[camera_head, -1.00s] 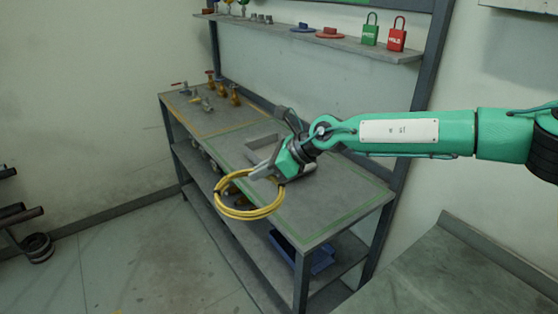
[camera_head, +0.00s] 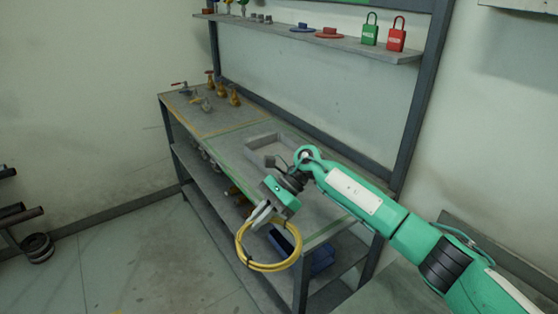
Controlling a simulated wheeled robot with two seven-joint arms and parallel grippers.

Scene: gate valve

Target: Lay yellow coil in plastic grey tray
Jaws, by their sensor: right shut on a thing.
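The yellow coil (camera_head: 268,267) hangs from my right gripper (camera_head: 262,219), which is shut on its upper edge. The coil is in front of the bench's near edge, with the floor and lower shelf behind it. The plastic grey tray (camera_head: 268,139) lies on the bench top, behind and above the gripper in the picture. The visible part of the tray looks empty; my right arm hides its right part. My left gripper is not in view.
The bench top (camera_head: 318,216) is clear at its right end. Several valves (camera_head: 212,92) stand at its far left. A shelf above holds a green padlock (camera_head: 370,30) and a red padlock (camera_head: 397,36). A blue bin (camera_head: 322,258) sits on the lower shelf.

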